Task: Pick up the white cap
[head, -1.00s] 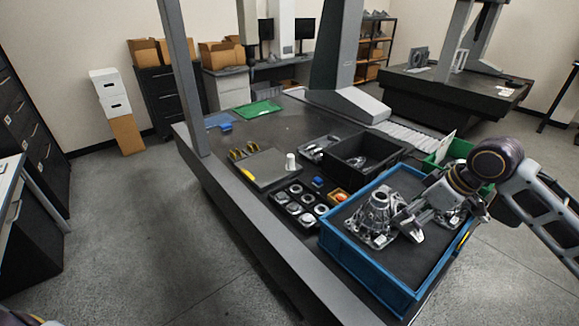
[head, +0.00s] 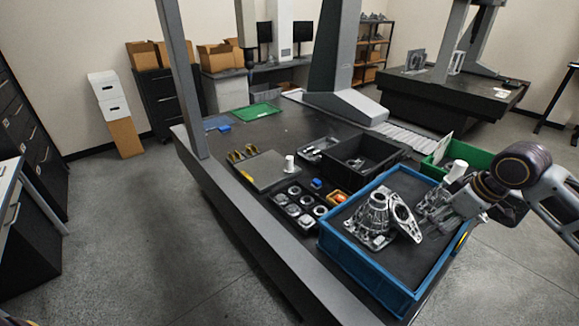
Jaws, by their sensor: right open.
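A white cap (head: 456,170), a small upright cylinder, shows just behind my right gripper near the green bin. What it stands on is hidden. My right gripper (head: 433,208) is open, over the right part of the blue tray (head: 367,262), in front of and below the nearer cap in the picture. I see nothing held in it. My left gripper is out of view.
The blue tray holds a cast metal housing (head: 372,215) and a flat metal flange (head: 404,214). A black bin (head: 352,164), a green bin (head: 478,158) and a black holder with rings (head: 296,207) stand close by.

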